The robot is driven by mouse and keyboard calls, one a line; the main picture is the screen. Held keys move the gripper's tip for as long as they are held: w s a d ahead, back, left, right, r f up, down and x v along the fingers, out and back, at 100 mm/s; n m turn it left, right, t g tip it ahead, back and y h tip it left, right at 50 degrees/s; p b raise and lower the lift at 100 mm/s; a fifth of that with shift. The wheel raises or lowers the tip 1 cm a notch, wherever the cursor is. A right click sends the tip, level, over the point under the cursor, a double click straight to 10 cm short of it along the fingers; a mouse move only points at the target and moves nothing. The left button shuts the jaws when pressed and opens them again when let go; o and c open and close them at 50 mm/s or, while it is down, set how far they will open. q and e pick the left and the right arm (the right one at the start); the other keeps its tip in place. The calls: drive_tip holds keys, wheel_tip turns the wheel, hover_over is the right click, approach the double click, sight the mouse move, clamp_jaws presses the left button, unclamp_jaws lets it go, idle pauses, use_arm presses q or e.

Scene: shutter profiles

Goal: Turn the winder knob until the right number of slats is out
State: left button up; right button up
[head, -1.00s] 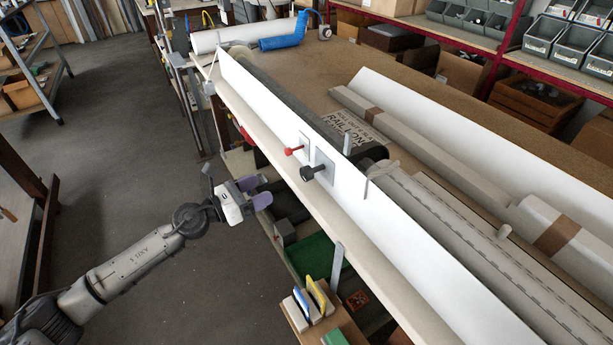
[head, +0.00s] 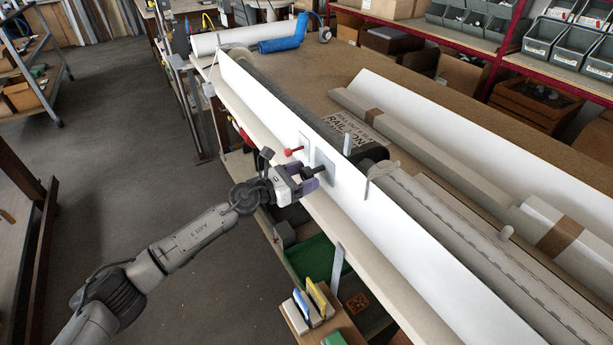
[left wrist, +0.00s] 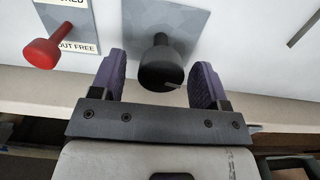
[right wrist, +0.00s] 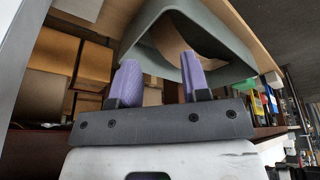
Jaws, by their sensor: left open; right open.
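The black winder knob (left wrist: 160,68) sticks out from a grey plate on the white board, and it also shows in the head view (head: 309,172). My left gripper (left wrist: 160,82) is open, with one purple finger on each side of the knob. I cannot tell whether the fingers touch it. Grey slats (head: 455,222) with dark slots lie behind the board at right. The right gripper (right wrist: 160,82) is open and empty in the right wrist view, facing a grey-green bin-like shape. It is not visible in the head view.
A red knob (left wrist: 41,52) sits left of the black one, beside a partly hidden label. The white board (head: 420,245) runs along the bench edge. Cardboard boxes (right wrist: 53,50) show in the right wrist view. A small block with blue and yellow handles (head: 308,310) stands below the bench.

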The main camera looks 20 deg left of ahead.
use_arm(q)
drive_tip(key=shift+w+d, duration=0.3)
drive_tip(key=shift+w, duration=0.05)
drive_tip(key=c, duration=0.9)
